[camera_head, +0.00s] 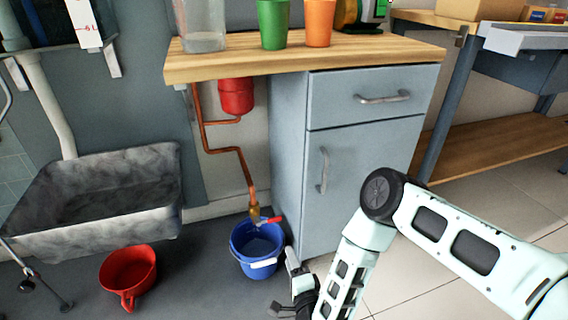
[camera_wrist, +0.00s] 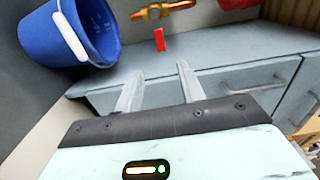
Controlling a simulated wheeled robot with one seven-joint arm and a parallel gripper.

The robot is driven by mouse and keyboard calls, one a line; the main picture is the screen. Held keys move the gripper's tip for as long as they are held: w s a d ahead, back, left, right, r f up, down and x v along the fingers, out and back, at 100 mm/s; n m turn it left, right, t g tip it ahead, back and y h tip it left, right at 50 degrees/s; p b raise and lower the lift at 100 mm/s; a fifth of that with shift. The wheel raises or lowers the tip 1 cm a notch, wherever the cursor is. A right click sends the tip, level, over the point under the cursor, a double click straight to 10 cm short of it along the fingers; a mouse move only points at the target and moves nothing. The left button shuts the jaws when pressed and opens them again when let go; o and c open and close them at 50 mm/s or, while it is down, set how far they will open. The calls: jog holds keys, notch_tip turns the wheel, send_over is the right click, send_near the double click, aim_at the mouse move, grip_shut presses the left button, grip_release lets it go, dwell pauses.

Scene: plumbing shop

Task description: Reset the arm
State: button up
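My arm reaches in from the right of the head view and bends down towards the floor. My gripper (camera_head: 287,290) is low in front of the grey cabinet (camera_head: 350,160), to the right of and below the blue bucket. In the wrist view my gripper (camera_wrist: 160,90) shows two pale fingers spread apart with nothing between them. The blue bucket (camera_head: 257,262) stands on the floor under a copper pipe with a brass valve (camera_head: 254,211) and red handle. The bucket also shows in the wrist view (camera_wrist: 62,35), apart from the fingers.
The wooden worktop (camera_head: 350,55) holds a green cup (camera_head: 272,24) and an orange cup (camera_head: 319,22). A workbench (camera_head: 500,150) stands at right. Tiled floor at lower right is clear.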

jog(key=w+a+r+n+g+y, duration=0.4)
jog(key=a+r+n+g, duration=0.2)
jog(key=a+r+n, duration=0.3)
jog(key=s+r+n+g+h, duration=0.1)
jog(key=s+r+n+g, duration=0.4)
jog(key=r, duration=0.4)
jog(key=s+d+r+n+g+h, duration=0.35)
jog(key=s+d+r, duration=0.45)
jog(key=s+d, duration=0.3)
jog(key=s+d+r+n+g+h, duration=0.4)
jog(key=s+d+r, duration=0.4)
jog(key=s, duration=0.5)
notch_tip(320, 180, up, 37)
jog(key=t+p, duration=0.1)
jog(key=p, duration=3.7)
jog(key=shift+w+d+n+p, duration=0.35)
jog(key=shift+w, duration=0.05)
